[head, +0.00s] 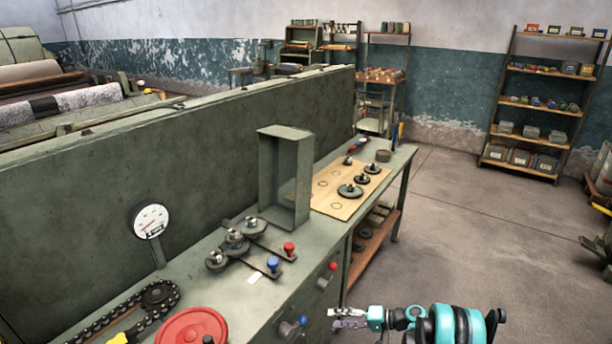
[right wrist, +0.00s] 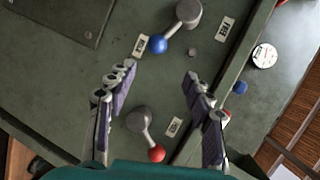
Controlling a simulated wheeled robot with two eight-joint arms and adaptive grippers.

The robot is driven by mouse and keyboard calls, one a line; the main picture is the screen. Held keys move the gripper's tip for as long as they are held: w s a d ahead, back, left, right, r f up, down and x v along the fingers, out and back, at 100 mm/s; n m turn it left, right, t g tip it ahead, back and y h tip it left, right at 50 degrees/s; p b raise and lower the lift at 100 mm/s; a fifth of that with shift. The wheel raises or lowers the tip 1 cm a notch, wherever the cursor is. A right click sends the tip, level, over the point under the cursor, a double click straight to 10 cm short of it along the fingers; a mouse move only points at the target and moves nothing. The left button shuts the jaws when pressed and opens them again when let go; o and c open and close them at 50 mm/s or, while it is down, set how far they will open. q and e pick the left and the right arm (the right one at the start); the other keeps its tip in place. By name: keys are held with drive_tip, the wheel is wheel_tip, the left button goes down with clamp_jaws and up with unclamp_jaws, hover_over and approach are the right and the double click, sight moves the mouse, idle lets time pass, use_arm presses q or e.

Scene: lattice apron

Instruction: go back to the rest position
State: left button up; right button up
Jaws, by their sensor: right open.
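My right gripper (head: 336,319) is at the bottom of the head view, beside the front of the green workbench (head: 215,287) and apart from it. Its two fingers are spread with nothing between them. The right wrist view shows the same open gripper (right wrist: 158,76) over a green metal panel (right wrist: 75,85) with a blue-knobbed lever (right wrist: 158,44) and a red-knobbed lever (right wrist: 155,153). My left gripper is not in view.
On the bench are a dial gauge (head: 151,221), a chain (head: 103,321), a red disc (head: 193,327), weights (head: 235,242) and an open-fronted metal box (head: 298,190). A wooden board (head: 333,206) carries dark round parts. Open floor (head: 480,230) lies to the right, before a shelf rack (head: 541,137).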

drive_tip(key=s+a+r+h, duration=0.1)
drive_tip(key=s+r+h, duration=0.3)
drive_tip(key=r, duration=0.6)
drive_tip(key=s+r+h, duration=0.3)
drive_tip(key=s+r, duration=0.1)
drive_tip(key=r, duration=0.7)
drive_tip(key=s+d+r+n+t+h, duration=0.1)
drive_tip(key=s+d+h, duration=0.2)
drive_tip(key=s, duration=0.8)
drive_tip(key=s+d+r+t+h, duration=0.2)
drive_tip(key=s+d+h, duration=0.1)
drive_tip(key=s, duration=0.8)
drive_tip(key=shift+r+n+h, duration=0.3)
drive_tip(key=shift+n+h, duration=0.1)
drive_tip(key=shift+h, duration=0.1)
